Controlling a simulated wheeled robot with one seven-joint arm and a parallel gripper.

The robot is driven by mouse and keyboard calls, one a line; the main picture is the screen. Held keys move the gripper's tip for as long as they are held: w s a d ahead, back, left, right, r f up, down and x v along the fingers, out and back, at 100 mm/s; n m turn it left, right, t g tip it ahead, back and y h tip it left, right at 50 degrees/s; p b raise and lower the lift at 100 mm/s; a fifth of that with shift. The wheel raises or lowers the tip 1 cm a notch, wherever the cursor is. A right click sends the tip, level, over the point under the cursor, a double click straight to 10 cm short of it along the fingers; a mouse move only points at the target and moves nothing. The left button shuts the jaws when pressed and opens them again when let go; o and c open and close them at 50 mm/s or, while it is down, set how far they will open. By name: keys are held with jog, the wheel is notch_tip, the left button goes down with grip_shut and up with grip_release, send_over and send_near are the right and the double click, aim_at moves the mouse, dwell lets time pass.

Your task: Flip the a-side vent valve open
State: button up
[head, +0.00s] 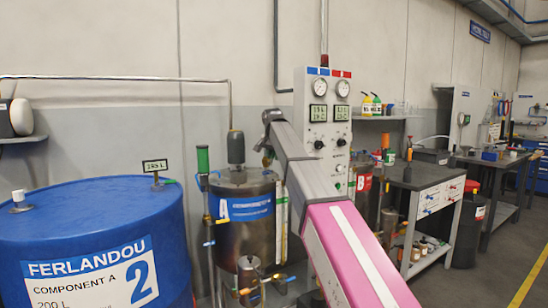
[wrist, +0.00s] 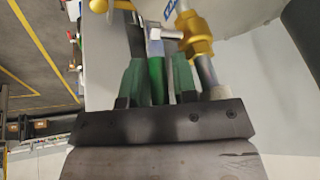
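The A-side tank (head: 247,240) is a dark metal drum with a blue "A" label (head: 246,208), left of the grey control panel. My gripper (head: 266,148) is above the tank's top right edge in the head view, largely hidden by my arm. In the wrist view, the dark green fingers of my gripper (wrist: 157,78) stand on either side of a bright green lever (wrist: 157,75), which I take to be the vent valve's handle. A silvery metal piece (wrist: 163,34) crosses at the lever's far end. I cannot tell whether the fingers press on the lever.
A brass fitting (wrist: 193,35) on a pipe is close beside the right finger in the wrist view. A large blue drum (head: 100,250) stands at left. The control panel (head: 323,120) rises behind my arm. A dark workbench (head: 428,178) is to the right.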

jog(key=shift+w+f, duration=0.15)
jog(key=shift+f, duration=0.1)
grip_shut()
jog(key=shift+s+a+r+t+h, duration=0.1)
jog(key=shift+s+a+t+h, duration=0.2)
jog(key=shift+t+h, duration=0.4)
jog(key=shift+a+r+n+t+h, duration=0.15)
jog(key=shift+n+t+h, duration=0.15)
jog(key=shift+h, duration=0.3)
grip_release()
jog(key=shift+s+r, duration=0.1)
